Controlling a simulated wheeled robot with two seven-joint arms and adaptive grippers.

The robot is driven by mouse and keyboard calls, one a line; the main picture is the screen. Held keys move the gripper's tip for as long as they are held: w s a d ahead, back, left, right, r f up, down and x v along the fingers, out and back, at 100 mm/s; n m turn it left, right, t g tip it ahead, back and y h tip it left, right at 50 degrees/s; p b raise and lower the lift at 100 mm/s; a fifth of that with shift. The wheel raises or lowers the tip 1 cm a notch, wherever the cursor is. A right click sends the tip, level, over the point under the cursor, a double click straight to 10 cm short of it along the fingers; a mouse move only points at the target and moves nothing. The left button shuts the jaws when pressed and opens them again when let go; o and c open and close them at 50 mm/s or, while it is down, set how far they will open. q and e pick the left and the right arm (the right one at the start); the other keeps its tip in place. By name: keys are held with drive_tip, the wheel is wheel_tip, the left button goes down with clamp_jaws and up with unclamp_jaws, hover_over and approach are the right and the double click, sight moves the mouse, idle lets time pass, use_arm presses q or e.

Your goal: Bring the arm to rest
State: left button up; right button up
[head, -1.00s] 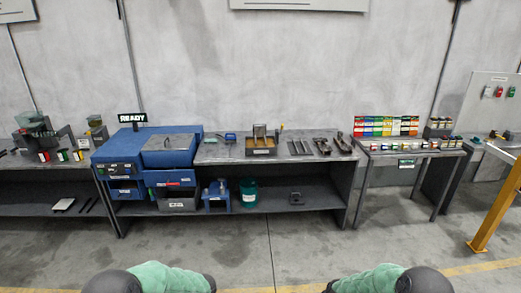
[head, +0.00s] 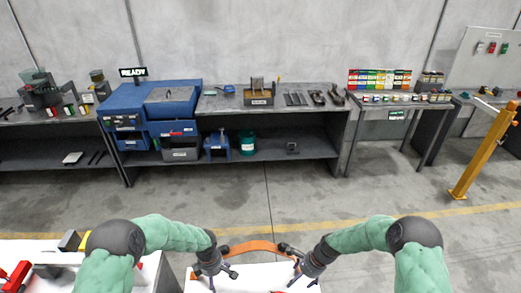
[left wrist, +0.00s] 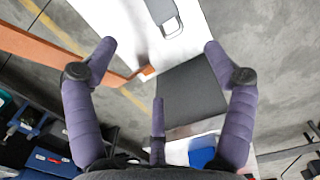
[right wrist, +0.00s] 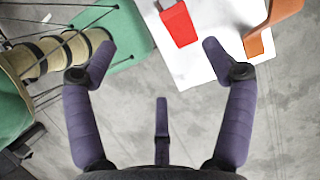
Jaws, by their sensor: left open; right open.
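Both my arms, in green sleeves, reach into the lower part of the head view. My left gripper (head: 215,276) hangs over the left side of a white surface (head: 258,275) and is open. In the left wrist view its purple fingers (left wrist: 160,50) are spread, with nothing between them; a dark grey panel and a white strip lie below. My right gripper (head: 291,262) is at the right side of the white surface, open. In the right wrist view its fingers (right wrist: 157,50) are spread and empty, with a red block (right wrist: 179,24) beyond.
An orange curved bar (head: 250,247) spans between the grippers. Another white surface with red and yellow parts lies at lower left. Beyond an open floor stand a workbench (head: 300,100) with a blue machine (head: 150,107) and a smaller table. A yellow post (head: 483,155) stands at right.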

use_arm(q)
drive_tip(key=s+d+f+m+h+b, duration=0.1)
drive_tip(key=s+d+f+m+b, duration=0.2)
drive_tip(key=s+f+m+b, duration=0.3)
drive_tip(key=s+d+f+m+h+b, duration=0.2)
drive_tip(key=s+f+m+b, duration=0.4)
drive_tip(key=s+f+m, duration=0.3)
drive_tip(key=shift+s+d+f+m+h, duration=0.3)
drive_tip(key=shift+s+d+f, duration=0.5)
drive_tip(key=shift+s+f, duration=1.25)
use_arm(e)
drive_tip(key=s+a+f+n, duration=0.2)
drive_tip(key=s+f+n, duration=0.5)
drive_tip(key=s, duration=0.3)
drive_tip(key=s+a+f+n, duration=0.2)
drive_tip(key=s+f+n, duration=0.5)
drive_tip(key=s+f, duration=0.2)
drive_tip(key=shift+s+a+f+t, duration=0.2)
drive_tip(key=shift+s+f+t, duration=0.1)
drive_tip(key=shift+s+f, duration=0.15)
use_arm(q)
drive_tip(key=shift+s+r, duration=0.2)
